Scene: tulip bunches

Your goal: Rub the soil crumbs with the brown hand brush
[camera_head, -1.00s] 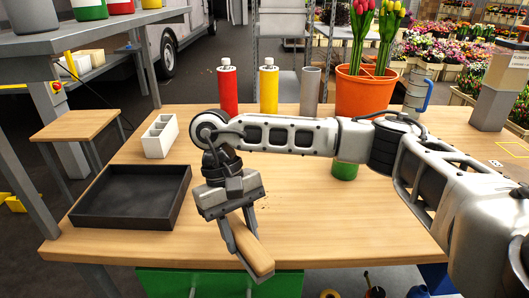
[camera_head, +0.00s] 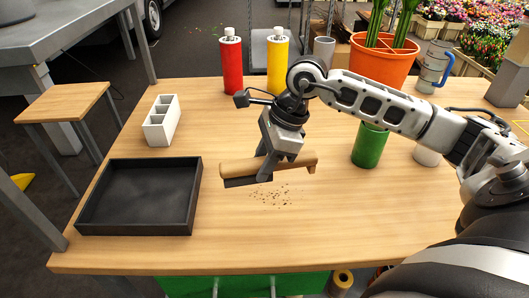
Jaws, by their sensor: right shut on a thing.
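The brown hand brush (camera_head: 240,167) has a wooden back and handle with dark bristles below. My right gripper (camera_head: 264,178) is shut on it and holds it level, lying left to right, over the middle of the table. The soil crumbs (camera_head: 270,194) are a scatter of small dark specks on the wooden table (camera_head: 330,228), just in front of the brush. I cannot tell whether the bristles touch the table. My left gripper is not in view.
A black tray (camera_head: 137,231) lies at the left, with a white divided holder (camera_head: 161,122) behind it. A red bottle (camera_head: 231,68), a yellow bottle (camera_head: 278,68), a grey cylinder (camera_head: 323,50) and an orange tulip pot (camera_head: 380,66) stand at the back. A green can (camera_head: 369,147) stands right of the brush.

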